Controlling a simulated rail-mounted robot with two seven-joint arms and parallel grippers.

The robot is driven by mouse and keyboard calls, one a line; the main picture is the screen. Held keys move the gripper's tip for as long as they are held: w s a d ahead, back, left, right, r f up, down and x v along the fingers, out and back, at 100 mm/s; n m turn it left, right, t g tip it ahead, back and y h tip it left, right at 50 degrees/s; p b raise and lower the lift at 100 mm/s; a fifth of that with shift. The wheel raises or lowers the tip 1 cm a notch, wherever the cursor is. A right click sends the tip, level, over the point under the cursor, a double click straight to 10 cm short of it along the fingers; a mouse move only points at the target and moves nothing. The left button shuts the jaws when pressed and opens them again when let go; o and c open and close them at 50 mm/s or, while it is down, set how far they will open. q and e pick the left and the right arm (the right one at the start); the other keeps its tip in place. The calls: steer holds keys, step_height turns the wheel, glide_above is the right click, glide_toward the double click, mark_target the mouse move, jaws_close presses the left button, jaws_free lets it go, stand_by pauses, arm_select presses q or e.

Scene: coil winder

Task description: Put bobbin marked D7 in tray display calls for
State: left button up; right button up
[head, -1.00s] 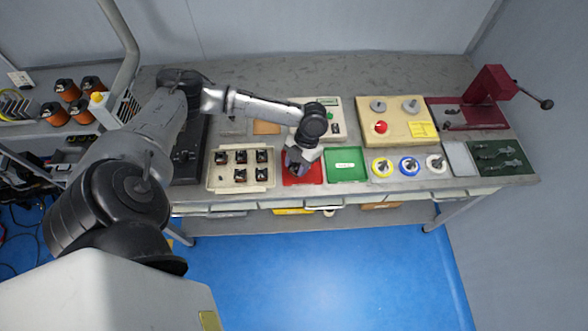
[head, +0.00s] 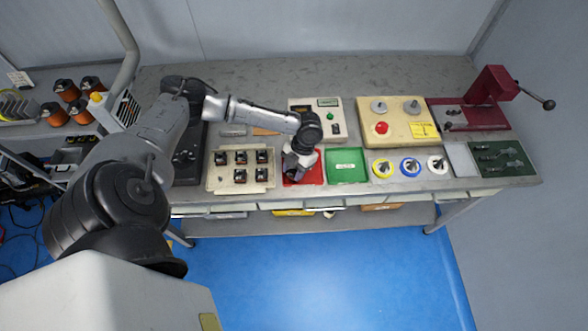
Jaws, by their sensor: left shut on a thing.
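My left gripper (head: 295,174) is low over the red tray (head: 315,173) and shut on a small dark thing, most likely a bobbin, mostly hidden by the fingers. I cannot tell whether it touches the tray floor. Several dark bobbins (head: 240,157) stand in a beige rack (head: 213,183) left of the red tray; its front left place is bare. Their marks are too small to read. A green tray (head: 347,178) with a white label is right of the red one. The control box (head: 306,107) behind has a small display (head: 328,102), too small to read. My right gripper is out of view.
A beige box with a red button (head: 381,128) stands behind yellow, blue and white spools (head: 409,166). A dark red hand press (head: 490,88) and a green tool board (head: 500,158) are at the right. Orange wire spools (head: 67,90) stand on the left shelf.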

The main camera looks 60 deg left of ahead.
arm_select(q)
steer(key=o, duration=0.7)
steer(key=p+v, duration=0.1)
steer(key=v, duration=1.1)
steer(key=s+d+f+n+t, duration=0.1)
steer(key=s+d+f+n, duration=0.25)
steer(key=d, duration=0.45)
steer(key=s+d+f+n+t+h, duration=0.1)
steer(key=s+d+f+n+t, duration=0.1)
steer(key=d+f+n, duration=0.35)
steer(key=s+d+f+n+t, duration=0.1)
steer(key=s+d+f+n, duration=0.15)
steer(key=d, duration=0.65)
steer(key=shift+s+a+r+n+t+y, duration=0.35)
steer(key=shift+s+r+n+t, duration=0.3)
steer(key=shift+s+n, duration=1.7)
steer(key=shift+s+a+r+n+t+y, duration=0.1)
steer(key=shift+s+r+n+t+y, duration=0.65)
steer(key=shift+n, duration=2.95)
steer(key=shift+s+a+r+n+t+y, duration=0.1)
steer(key=shift+s+a+r+n+t, duration=0.25)
steer(key=shift+s+n, duration=2.1)
